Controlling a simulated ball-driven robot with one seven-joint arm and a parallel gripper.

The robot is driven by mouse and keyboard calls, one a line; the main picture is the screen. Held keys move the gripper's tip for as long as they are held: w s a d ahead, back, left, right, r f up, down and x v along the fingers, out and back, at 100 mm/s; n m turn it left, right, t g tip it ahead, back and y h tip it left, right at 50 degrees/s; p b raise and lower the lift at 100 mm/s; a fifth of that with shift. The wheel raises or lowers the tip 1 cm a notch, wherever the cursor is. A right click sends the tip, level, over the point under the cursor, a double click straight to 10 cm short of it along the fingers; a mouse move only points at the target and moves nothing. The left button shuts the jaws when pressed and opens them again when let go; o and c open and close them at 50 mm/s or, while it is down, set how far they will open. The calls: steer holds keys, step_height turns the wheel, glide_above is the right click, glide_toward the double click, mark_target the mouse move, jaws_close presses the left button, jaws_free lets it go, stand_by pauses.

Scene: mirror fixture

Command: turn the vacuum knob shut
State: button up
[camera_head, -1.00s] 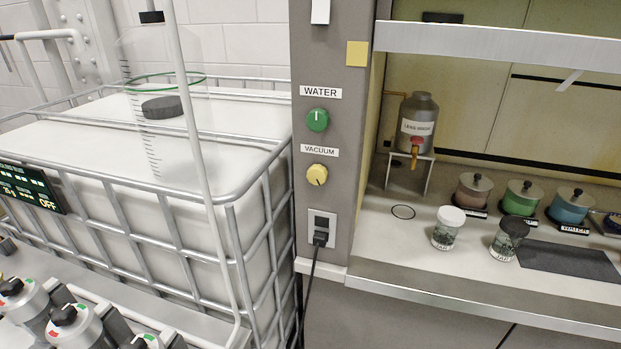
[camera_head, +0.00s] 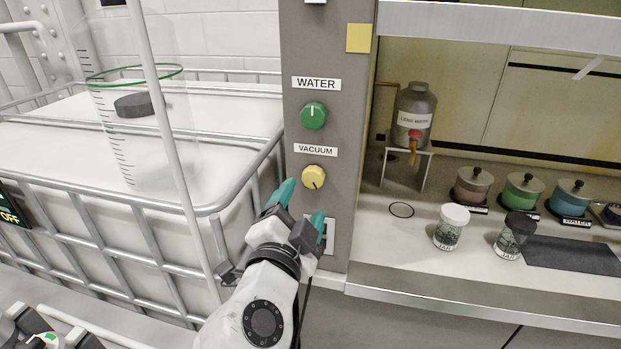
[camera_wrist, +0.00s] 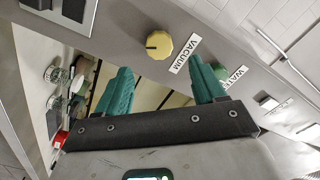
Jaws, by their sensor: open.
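The yellow vacuum knob (camera_head: 314,177) is on the grey post, below the VACUUM label (camera_head: 316,150). Its dark pointer line tilts toward the lower right in the head view. The knob also shows in the wrist view (camera_wrist: 159,45), beyond and between the fingertips. My gripper (camera_head: 302,204) is in front of the post, just below the knob in the picture. Its two teal fingers are apart with nothing between them. It also shows in the wrist view (camera_wrist: 165,78). No contact with the knob shows.
The green water knob (camera_head: 314,115) sits above the vacuum knob. A socket (camera_head: 328,238) is below it, partly behind my gripper. A caged white tank (camera_head: 60,150) stands at the left. Jars, a canister (camera_head: 413,115) and lidded pots stand in the hood at the right.

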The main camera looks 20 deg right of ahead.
mark_target(313, 181)
steer(key=p+x, duration=0.2)
steer(key=x, duration=0.5)
steer(key=shift+d, duration=0.1)
steer(key=shift+f, duration=0.1)
steer(key=c, duration=1.1)
